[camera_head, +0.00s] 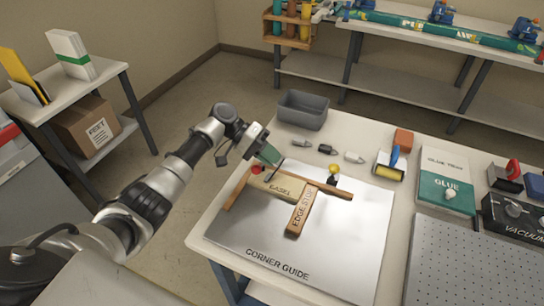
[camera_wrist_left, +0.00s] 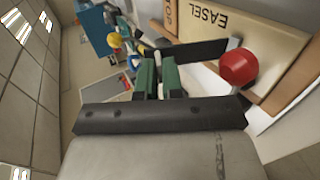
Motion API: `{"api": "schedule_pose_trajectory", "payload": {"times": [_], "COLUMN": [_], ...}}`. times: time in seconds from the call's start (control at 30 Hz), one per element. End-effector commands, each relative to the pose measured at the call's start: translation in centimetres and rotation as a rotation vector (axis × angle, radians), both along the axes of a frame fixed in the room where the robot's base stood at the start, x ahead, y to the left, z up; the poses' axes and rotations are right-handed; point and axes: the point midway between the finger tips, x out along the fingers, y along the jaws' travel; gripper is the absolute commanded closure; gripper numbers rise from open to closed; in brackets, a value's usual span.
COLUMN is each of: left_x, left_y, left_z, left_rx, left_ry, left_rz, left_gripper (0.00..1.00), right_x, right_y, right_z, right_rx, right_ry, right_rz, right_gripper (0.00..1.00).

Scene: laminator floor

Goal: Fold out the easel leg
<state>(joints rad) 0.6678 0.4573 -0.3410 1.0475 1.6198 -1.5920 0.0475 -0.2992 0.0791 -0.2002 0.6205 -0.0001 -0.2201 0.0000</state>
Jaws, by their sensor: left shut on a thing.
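The easel (camera_head: 278,187), a pale wooden board lettered EASEL, lies in a brown wooden frame on the corner guide sheet. It also shows in the left wrist view (camera_wrist_left: 205,22), at the upper right. A dark flat strip (camera_wrist_left: 200,49), which looks like the easel leg, runs from the fingertips toward a red knob (camera_wrist_left: 238,67) in the left wrist view. My left gripper (camera_head: 272,158) is over the far left part of the easel. Its green fingers are shut at the strip's end. The exact contact is partly hidden by the fingers. My right gripper is not in view.
The corner guide (camera_head: 345,250) is a light sheet on the white table. A wooden edge stop (camera_head: 301,212) lies beside the easel. A yellow knob (camera_head: 334,168) stands behind it. A grey bin (camera_head: 303,110) and several small tools are farther back. The front of the sheet is clear.

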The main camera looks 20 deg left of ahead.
Motion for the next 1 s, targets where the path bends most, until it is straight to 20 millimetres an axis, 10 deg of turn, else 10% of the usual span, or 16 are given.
{"api": "schedule_pose_trajectory", "payload": {"times": [0.23, 0.57, 1.0], "left_x": [0.0, 0.0, 0.3], "left_y": [0.2, 0.5, 7.5], "left_z": [-0.2, 0.0, 3.7], "left_rx": [0.005, 0.003, 0.004], "left_ry": [0.001, 0.001, -0.001], "left_rz": [0.003, 0.002, 0.005], "left_gripper": [0.68, 0.68, 0.68], "right_x": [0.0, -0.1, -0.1], "right_y": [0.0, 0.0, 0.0], "right_z": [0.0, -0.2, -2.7], "right_rx": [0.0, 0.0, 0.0], "right_ry": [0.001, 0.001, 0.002], "right_rz": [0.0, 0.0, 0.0], "right_gripper": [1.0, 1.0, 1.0]}}
